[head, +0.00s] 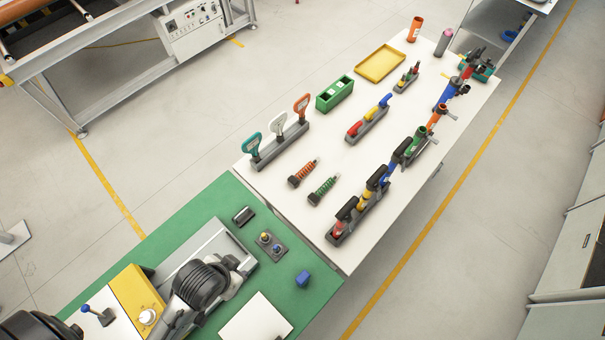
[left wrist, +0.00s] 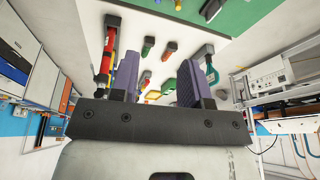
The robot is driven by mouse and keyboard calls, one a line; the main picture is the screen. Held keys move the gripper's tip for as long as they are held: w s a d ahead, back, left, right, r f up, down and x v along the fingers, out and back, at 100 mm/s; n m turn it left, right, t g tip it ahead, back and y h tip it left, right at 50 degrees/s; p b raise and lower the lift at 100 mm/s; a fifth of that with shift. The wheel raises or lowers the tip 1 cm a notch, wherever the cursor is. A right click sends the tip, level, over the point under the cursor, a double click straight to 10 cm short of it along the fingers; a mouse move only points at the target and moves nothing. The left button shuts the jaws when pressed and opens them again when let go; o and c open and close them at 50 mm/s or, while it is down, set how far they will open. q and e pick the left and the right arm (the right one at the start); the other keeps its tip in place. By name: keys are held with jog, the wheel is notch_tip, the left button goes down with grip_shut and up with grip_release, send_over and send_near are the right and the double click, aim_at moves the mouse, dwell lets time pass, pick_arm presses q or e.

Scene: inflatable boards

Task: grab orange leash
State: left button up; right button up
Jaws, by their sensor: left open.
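The orange leash (head: 302,173) is a coiled orange piece with dark ends, lying on the white table beside a similar green coiled leash (head: 322,190). In the left wrist view, a small orange piece (left wrist: 168,50), likely this leash, shows beyond and between the fingers, beside a green one (left wrist: 148,47). My left gripper (left wrist: 158,68) is open and empty, its two purple fingers spread well apart, away from the leash. I cannot make out its fingers in the head view. My right gripper is not in view.
Three paddle-like handles (head: 278,138) stand in a rack left of the leashes. A row of hand pumps (head: 370,188) runs along the right edge. A green box (head: 335,94) and yellow tray (head: 380,62) lie farther back. White table is bare around the leashes.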

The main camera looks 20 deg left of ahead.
pick_arm(q)
jog(key=shift+o, duration=0.4)
jog(key=o, duration=0.4)
jog(key=shift+d, duration=0.15)
